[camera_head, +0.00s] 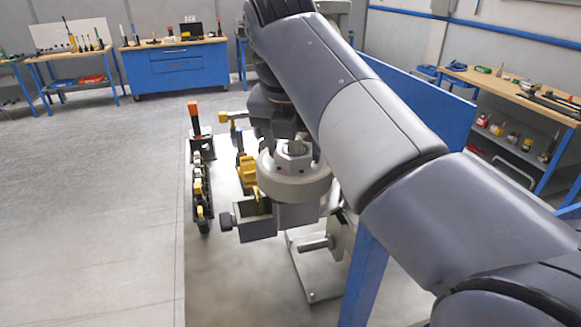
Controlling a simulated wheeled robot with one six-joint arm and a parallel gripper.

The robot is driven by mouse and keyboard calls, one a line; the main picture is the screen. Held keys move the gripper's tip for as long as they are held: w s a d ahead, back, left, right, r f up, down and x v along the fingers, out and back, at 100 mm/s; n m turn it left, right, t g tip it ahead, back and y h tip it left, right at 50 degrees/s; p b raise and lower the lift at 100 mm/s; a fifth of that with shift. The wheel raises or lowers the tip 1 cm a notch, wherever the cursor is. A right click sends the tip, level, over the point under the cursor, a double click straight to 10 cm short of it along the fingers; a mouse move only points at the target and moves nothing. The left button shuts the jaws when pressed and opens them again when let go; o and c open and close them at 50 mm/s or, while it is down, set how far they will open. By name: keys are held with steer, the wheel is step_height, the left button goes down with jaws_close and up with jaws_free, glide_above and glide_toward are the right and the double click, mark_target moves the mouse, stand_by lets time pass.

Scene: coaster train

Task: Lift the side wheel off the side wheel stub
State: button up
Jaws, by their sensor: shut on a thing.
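My gripper (285,142) points down at the end of my arm, just above the picture's middle. It is shut on what looks like the side wheel (296,189), a thick light grey disc lying flat with a raised hub. The fingertips are partly hidden in the wrist's dark shapes. Below the disc are grey metal blocks (258,230) of a stand with a plate foot. The side wheel stub is hidden, and I cannot tell whether the wheel is still around it. A bare horizontal cylinder (316,243) sticks out of the stand below.
A dark rack (202,195) with yellow and orange-topped pieces stands left of the wheel on the grey table. A yellow item (246,172) is close behind it. A blue panel (420,105) and a workbench (520,92) are at right. Open floor (90,220) lies left.

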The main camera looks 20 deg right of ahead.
jaws_close()
steer(key=shift+r+p, duration=0.8)
steer(key=shift+r, duration=0.6)
steer(key=shift+w+r, duration=0.1)
steer(key=shift+r, duration=0.2)
steer(key=shift+r, duration=2.85)
steer(key=shift+r, duration=0.5)
